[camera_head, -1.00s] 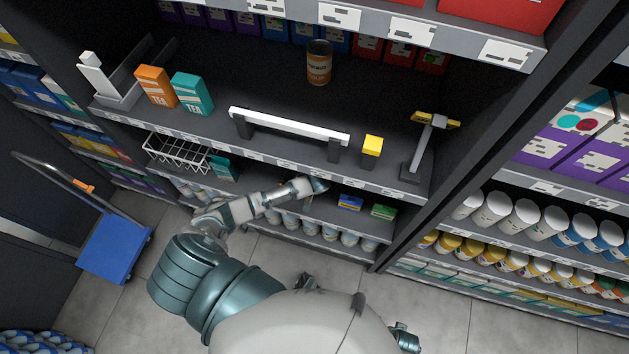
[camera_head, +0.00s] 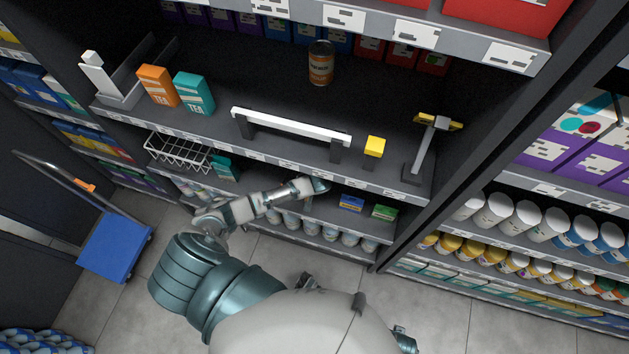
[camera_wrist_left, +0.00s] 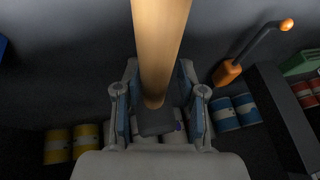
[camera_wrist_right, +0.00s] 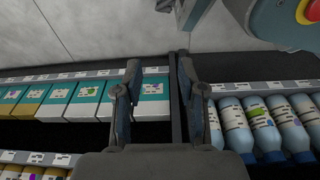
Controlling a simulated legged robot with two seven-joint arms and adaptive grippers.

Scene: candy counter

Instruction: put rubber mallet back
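The rubber mallet shows in the left wrist view as a tan wooden handle (camera_wrist_left: 160,45) rising toward the camera from a dark block-like head (camera_wrist_left: 155,121). The handle's far end is cut off by the top edge. In the head view my left arm (camera_head: 255,205) reaches toward the shelf front, and I cannot make out the mallet there. My right gripper (camera_wrist_right: 158,70) is open and empty, low before a shelf divider.
A white rail on dark posts (camera_head: 290,125), a yellow block (camera_head: 374,147) and a grey stand (camera_head: 422,150) line the shelf's front edge. A wire basket (camera_head: 178,153) hangs at left. A blue trolley (camera_head: 114,246) stands on the floor.

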